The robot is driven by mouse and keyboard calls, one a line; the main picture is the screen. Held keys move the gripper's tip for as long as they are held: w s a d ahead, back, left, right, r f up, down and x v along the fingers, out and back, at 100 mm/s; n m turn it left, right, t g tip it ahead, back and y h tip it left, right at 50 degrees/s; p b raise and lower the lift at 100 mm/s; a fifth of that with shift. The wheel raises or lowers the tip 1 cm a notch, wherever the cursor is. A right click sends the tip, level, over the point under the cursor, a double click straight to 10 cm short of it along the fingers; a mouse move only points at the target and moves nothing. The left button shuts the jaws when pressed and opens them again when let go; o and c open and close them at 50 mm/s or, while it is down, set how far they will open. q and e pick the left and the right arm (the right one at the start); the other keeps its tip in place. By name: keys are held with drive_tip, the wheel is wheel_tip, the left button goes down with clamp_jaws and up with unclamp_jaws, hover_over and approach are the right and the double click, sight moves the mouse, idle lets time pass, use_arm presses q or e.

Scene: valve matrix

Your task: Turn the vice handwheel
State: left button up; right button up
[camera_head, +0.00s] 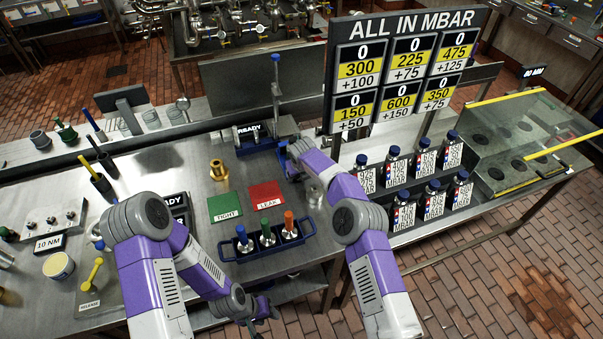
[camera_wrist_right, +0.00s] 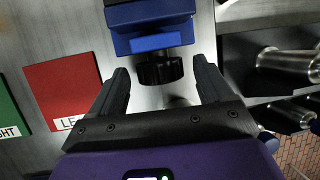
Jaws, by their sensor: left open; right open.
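The vice handwheel (camera_wrist_right: 160,72) is a black ribbed knob on the front of the blue vice (camera_wrist_right: 150,28) in the right wrist view. My right gripper (camera_wrist_right: 163,78) is open, with one black finger on each side of the handwheel. Gaps show between the fingers and the knob. In the head view the blue vice (camera_head: 256,147) stands at the back of the bench, and my right arm hides the handwheel there. My left gripper (camera_head: 264,311) hangs low in front of the bench edge, empty and small in view.
A green TIGHT pad (camera_head: 225,206) and a red LEAK pad (camera_head: 265,195) lie before the vice. A blue tray (camera_head: 262,249) holds several coloured-top parts. A brass fitting (camera_head: 217,170) stands left of the vice. Labelled bottles (camera_head: 395,210) stand right of my right arm.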

drive_tip(key=c, duration=1.1)
drive_tip(key=shift+o, duration=0.2)
drive_tip(key=shift+w+d+g+y, duration=0.15)
drive_tip(key=shift+g+y, duration=0.15)
drive_tip(key=shift+y, duration=0.4)
drive_tip(key=shift+d+f+y, duration=0.1)
drive_tip(key=shift+y, duration=0.4)
drive_tip(key=shift+m+g+y+b, duration=0.3)
drive_tip(key=shift+m+y+b, duration=0.1)
drive_tip(key=shift+y+b, duration=0.2)
drive_tip(key=shift+w+r+y+b, duration=0.2)
drive_tip(key=shift+y+b, duration=0.3)
drive_tip(key=shift+b, duration=0.4)
drive_tip(key=shift+s+d+y+b, duration=0.1)
drive_tip(key=shift+y+b, duration=0.2)
drive_tip(key=shift+b, duration=0.3)
